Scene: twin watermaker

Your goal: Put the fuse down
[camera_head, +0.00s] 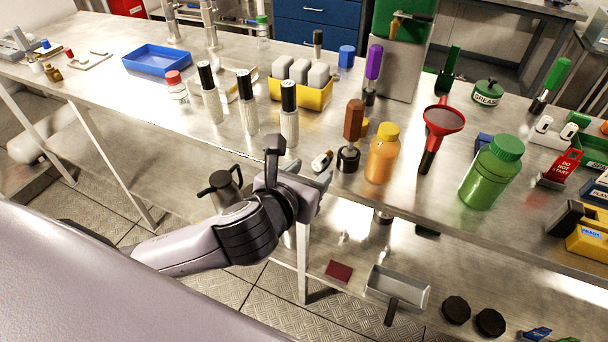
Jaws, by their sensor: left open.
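A small pale cylinder with dark marks, which looks like the fuse (321,161), lies on the steel bench near its front edge. My left gripper (298,164) is at that front edge, just left of and in front of the cylinder. Its two fingers are apart, with one dark finger standing up on the left and the other close to the cylinder. I see nothing held between them. I cannot tell whether the right finger touches the cylinder. My right gripper is not in view.
Black-capped white bottles (289,115) stand behind the gripper. A brown-handled tool (353,122), an orange bottle (382,155), a red funnel (443,120) and a green bottle (491,175) stand to the right. A yellow bin (301,94) and blue tray (157,60) are farther back. A lower shelf holds a metal tray (398,288).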

